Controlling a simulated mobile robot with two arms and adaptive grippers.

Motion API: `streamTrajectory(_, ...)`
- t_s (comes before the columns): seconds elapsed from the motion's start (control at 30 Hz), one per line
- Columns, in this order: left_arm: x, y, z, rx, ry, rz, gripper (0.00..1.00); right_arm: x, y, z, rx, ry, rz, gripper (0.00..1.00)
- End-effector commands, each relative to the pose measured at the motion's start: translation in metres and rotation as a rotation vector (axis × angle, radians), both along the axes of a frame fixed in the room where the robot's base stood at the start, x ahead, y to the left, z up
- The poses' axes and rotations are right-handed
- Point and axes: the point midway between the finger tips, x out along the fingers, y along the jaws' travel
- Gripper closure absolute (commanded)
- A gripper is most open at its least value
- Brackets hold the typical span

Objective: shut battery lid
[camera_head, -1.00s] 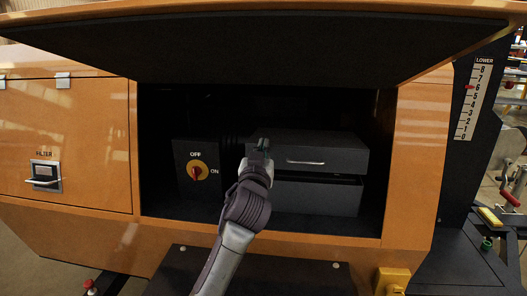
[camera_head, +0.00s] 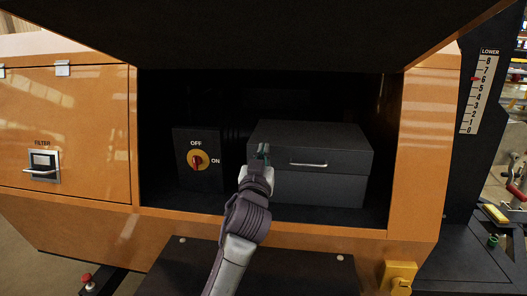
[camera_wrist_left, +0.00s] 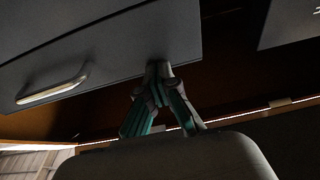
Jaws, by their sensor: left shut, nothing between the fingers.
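The battery box stands in the open compartment; its dark grey lid (camera_head: 310,148) with a silver handle (camera_head: 308,164) lies flat on the lower box (camera_head: 320,189), with no gap visible between them. My left gripper (camera_head: 261,150) is shut and empty at the front left part of the lid, left of the handle. In the left wrist view the shut fingertips (camera_wrist_left: 158,68) are at the lid's edge (camera_wrist_left: 130,68), with the handle (camera_wrist_left: 55,85) to the left. Whether they touch the lid is unclear. My right gripper is not in view.
A switch box with a red and yellow OFF/ON knob (camera_head: 197,160) stands left of the battery box. The raised dark compartment door (camera_head: 260,35) hangs above. Orange panels (camera_head: 420,150) frame the opening.

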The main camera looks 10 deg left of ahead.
Motion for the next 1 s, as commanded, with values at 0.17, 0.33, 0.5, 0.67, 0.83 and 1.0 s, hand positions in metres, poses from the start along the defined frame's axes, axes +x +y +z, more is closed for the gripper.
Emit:
streamTrajectory(0.17, 0.000, 0.001, -0.007, 0.000, 0.015, 0.004, 1.00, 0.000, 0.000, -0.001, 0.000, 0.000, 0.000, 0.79)
streamTrajectory(0.33, -0.018, 0.000, -0.009, -0.001, 0.008, 0.001, 1.00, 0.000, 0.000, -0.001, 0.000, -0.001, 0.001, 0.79)
streamTrajectory(0.5, -0.055, 0.000, -0.015, -0.002, 0.004, 0.000, 1.00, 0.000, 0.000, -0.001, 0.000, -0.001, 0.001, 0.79)
streamTrajectory(0.67, -0.088, 0.000, -0.022, -0.003, 0.001, -0.001, 1.00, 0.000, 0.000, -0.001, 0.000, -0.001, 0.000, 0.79)
streamTrajectory(0.83, -0.111, 0.000, -0.026, -0.001, -0.001, 0.000, 1.00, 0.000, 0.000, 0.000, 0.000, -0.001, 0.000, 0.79)
streamTrajectory(1.0, -0.120, 0.000, -0.027, 0.000, -0.003, 0.000, 1.00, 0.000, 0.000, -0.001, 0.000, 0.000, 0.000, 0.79)
